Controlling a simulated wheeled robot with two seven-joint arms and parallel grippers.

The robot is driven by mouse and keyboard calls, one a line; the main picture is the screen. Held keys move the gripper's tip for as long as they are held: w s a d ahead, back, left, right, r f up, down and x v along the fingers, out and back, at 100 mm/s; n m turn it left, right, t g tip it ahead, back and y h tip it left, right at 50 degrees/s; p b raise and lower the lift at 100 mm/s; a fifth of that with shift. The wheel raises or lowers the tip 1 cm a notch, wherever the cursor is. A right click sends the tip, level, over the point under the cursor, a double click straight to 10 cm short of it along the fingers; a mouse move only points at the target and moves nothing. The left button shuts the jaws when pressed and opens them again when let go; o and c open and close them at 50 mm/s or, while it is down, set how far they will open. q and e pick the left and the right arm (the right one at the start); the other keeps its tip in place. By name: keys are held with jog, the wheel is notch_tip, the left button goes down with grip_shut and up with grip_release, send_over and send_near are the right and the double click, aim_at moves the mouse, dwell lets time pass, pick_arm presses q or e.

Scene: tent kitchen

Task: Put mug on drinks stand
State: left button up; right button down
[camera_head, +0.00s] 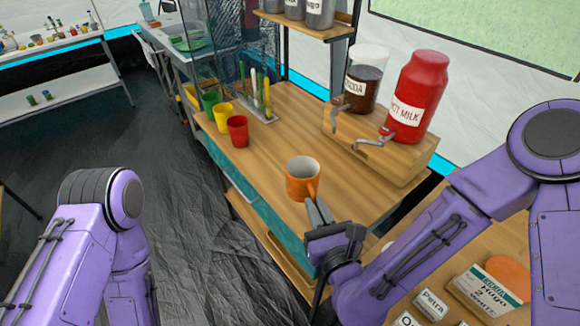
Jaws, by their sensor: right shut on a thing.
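An orange mug (301,181) is upright over the front part of the wooden drinks stand (290,135). My right gripper (314,206) is shut on the mug at its handle side, towards the camera. I cannot tell whether the mug's base touches the wood. My left arm comes in at the lower left, but its gripper is out of the picture.
A red hot milk dispenser (417,95) and a soda dispenser (363,78) stand on a wooden block (390,160) at the back right. Red (237,130), yellow (223,117) and green (209,101) cups line the left edge. The wood between cups and block is clear.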

jog(key=w+f+b, duration=0.2)
jog(key=w+f, duration=0.1)
jog(key=w+a+f+b, duration=0.1)
jog(key=w+f+b, duration=0.4)
jog(key=w, duration=0.2)
jog(key=shift+a+f+b, duration=0.2)
jog(key=shift+f+b, duration=0.2)
notch_tip(320, 180, down, 3)
jog(key=shift+s+r, duration=0.1)
jog(key=shift+r, duration=0.05)
jog(key=shift+f+b, duration=0.3)
jog(key=c, duration=1.2)
grip_release()
pick_arm(q)
notch_tip(320, 180, down, 10)
jog(key=s, duration=0.1)
jog(key=shift+s, duration=0.4)
